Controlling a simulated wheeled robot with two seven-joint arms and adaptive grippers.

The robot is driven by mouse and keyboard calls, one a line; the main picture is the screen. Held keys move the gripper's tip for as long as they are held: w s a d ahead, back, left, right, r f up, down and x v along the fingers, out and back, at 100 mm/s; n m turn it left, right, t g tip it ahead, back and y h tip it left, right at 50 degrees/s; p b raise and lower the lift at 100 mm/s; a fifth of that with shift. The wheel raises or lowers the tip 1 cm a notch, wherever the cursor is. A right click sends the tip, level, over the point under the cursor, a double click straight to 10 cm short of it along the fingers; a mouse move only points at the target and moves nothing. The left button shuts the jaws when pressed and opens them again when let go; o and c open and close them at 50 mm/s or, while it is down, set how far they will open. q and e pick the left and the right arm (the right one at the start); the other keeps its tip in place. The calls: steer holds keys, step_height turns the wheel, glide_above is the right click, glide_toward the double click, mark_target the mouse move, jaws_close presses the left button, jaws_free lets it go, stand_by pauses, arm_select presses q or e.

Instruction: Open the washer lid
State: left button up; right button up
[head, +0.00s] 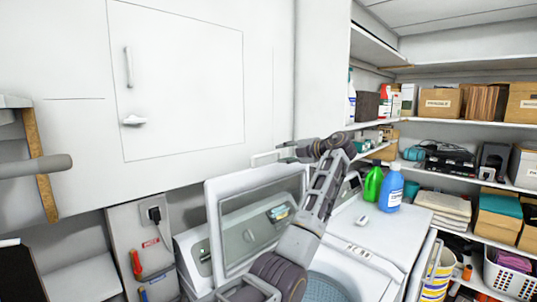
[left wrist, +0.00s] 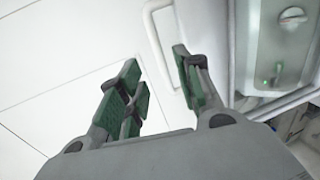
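The washer lid (head: 212,205) is a white frame with a clear window, standing raised and tilted up from the washer (head: 345,262). The washer's open drum (head: 328,288) shows below it. My left gripper (head: 284,152) is at the lid's upper right corner, beside the handle. My right gripper is not in view.
A green bottle (head: 373,184) and a blue bottle (head: 391,188) stand on the white machine top at the right. Shelves with boxes (head: 440,102) fill the right side. A white cabinet (head: 185,80) is behind the lid.

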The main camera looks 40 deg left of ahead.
mark_target(270, 154)
arm_select(q)
steer(key=p+x, duration=0.2)
steer(key=x, duration=0.5)
steer(key=shift+a, duration=0.4)
steer(key=shift+p+x, duration=0.45)
steer(key=shift+x, duration=0.5)
steer(key=shift+f, duration=0.1)
steer(key=c, duration=0.7)
jaws_close()
